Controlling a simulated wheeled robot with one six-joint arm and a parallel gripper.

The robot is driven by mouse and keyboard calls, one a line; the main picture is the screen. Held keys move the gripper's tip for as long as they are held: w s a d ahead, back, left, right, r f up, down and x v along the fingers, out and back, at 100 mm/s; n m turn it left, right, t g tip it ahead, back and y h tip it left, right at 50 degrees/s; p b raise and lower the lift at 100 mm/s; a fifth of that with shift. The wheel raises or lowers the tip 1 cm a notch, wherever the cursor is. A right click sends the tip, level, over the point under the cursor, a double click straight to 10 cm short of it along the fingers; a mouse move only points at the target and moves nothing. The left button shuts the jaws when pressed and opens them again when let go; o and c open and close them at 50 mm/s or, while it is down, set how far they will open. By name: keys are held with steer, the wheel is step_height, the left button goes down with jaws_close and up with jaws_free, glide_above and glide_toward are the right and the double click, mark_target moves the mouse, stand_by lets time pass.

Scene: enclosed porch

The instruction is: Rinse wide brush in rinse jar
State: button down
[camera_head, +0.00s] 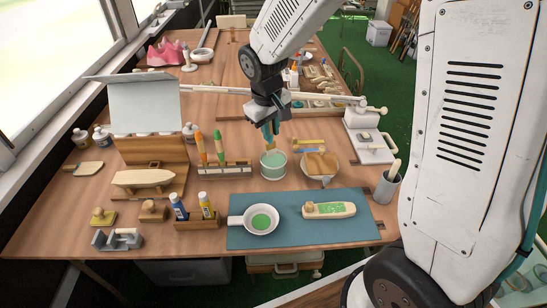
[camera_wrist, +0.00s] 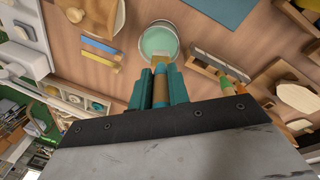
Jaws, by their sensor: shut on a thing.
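The rinse jar (camera_head: 273,172) is a clear round jar of pale green liquid, upright on the table. It also shows in the wrist view (camera_wrist: 172,27). My gripper (camera_head: 270,132) is above the jar, its teal fingers shut on the handle of the wide brush (camera_head: 270,145). In the wrist view the brush (camera_wrist: 160,68) points toward the jar between my fingertips (camera_wrist: 159,86). Its pale bristles overlap the jar's rim in the picture. I cannot tell whether the tip touches the liquid.
A brush rack (camera_head: 225,171) holding two brushes stands left of the jar, and a bowl (camera_head: 322,180) is on the right. In front, a blue mat (camera_head: 290,236) carries a white dish (camera_head: 246,221) of green paint and a wooden boat (camera_head: 318,211) with a green patch.

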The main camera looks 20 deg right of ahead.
steer(key=shift+r, duration=2.5)
